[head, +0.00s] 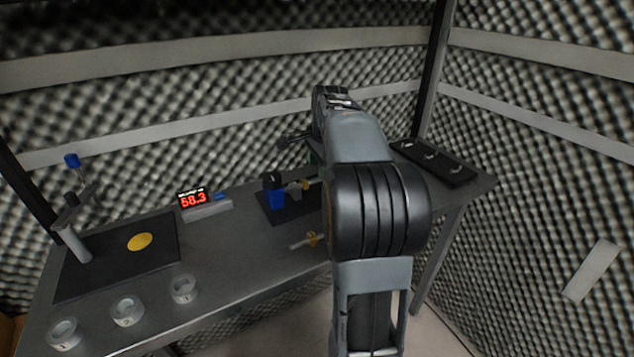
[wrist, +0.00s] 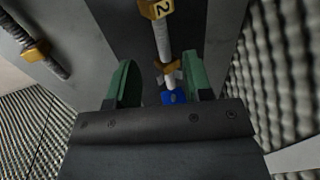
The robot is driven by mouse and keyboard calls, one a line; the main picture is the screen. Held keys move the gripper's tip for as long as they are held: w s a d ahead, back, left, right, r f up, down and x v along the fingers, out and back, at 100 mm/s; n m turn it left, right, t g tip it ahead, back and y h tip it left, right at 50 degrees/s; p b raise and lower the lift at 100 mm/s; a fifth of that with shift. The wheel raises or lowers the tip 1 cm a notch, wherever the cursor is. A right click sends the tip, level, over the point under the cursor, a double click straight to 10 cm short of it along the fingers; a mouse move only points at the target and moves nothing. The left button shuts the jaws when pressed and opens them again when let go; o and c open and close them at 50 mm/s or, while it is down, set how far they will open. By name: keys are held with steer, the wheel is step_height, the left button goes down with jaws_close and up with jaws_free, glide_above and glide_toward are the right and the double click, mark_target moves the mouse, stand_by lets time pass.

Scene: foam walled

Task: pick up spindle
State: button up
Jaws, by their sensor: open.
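My gripper (wrist: 162,72) is open in the wrist view, its two green fingers apart. Between and beyond them is a pale ribbed rod (wrist: 162,40) with a brass block marked 2 (wrist: 157,8) and a second brass collar (wrist: 168,67). A blue part (wrist: 173,97) shows between the fingers. No finger visibly touches the rod. Another ribbed rod with a brass collar (wrist: 37,50) lies at upper left. In the head view a rod with a brass collar (head: 311,239) lies on the table near its front edge. I cannot tell which rod is the spindle.
A dark tray (head: 435,161) is at the right. Foam walls enclose the table. My arm hides part of it.

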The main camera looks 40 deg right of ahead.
mark_target(317, 180)
steer(key=b+x, duration=0.1)
steer(key=x, duration=0.4)
steer(key=shift+w, duration=0.2)
jaws_close()
stand_by(0.3)
